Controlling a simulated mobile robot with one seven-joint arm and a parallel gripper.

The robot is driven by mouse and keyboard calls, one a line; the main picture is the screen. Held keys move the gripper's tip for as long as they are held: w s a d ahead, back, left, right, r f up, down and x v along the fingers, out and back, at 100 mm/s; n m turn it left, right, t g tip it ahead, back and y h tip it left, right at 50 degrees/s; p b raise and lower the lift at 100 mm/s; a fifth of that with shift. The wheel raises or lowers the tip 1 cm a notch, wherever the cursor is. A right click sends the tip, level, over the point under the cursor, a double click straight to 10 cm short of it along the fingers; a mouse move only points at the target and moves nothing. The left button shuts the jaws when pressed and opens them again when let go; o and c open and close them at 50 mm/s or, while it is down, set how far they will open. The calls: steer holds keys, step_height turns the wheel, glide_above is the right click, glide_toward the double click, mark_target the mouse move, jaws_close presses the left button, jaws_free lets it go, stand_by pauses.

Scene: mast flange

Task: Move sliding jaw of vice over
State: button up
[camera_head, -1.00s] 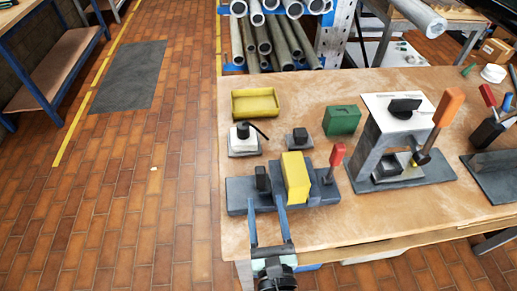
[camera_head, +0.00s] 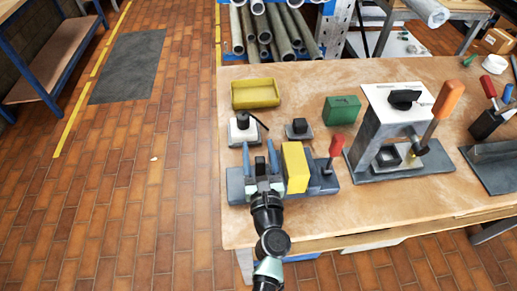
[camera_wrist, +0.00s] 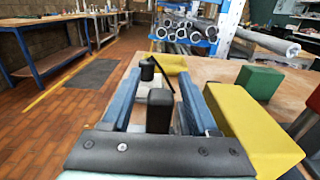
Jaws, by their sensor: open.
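The vice (camera_head: 322,185) is a low dark blue-grey base near the table's front left, with a black upright block, a yellow block and a red-handled lever. My gripper (camera_head: 259,153) is open, its two blue fingers pointing away over the vice's left part. In the wrist view the black block (camera_wrist: 160,112) stands between the fingers, with gaps visible on both sides. The yellow block (camera_wrist: 252,128) is just right of the right finger, outside the grip. I cannot tell whether that finger touches it. The red lever (camera_head: 337,144) is right of the yellow block. My wrist hides part of the base.
Behind the vice are a yellow tray (camera_head: 255,94), a small black-knobbed device (camera_head: 243,130), a black-topped block (camera_head: 299,129) and a green box (camera_head: 342,110). A grey press with an orange handle (camera_head: 449,98) stands to the right.

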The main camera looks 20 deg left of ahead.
steer(key=shift+c, duration=0.3)
jaws_close()
stand_by(1.1)
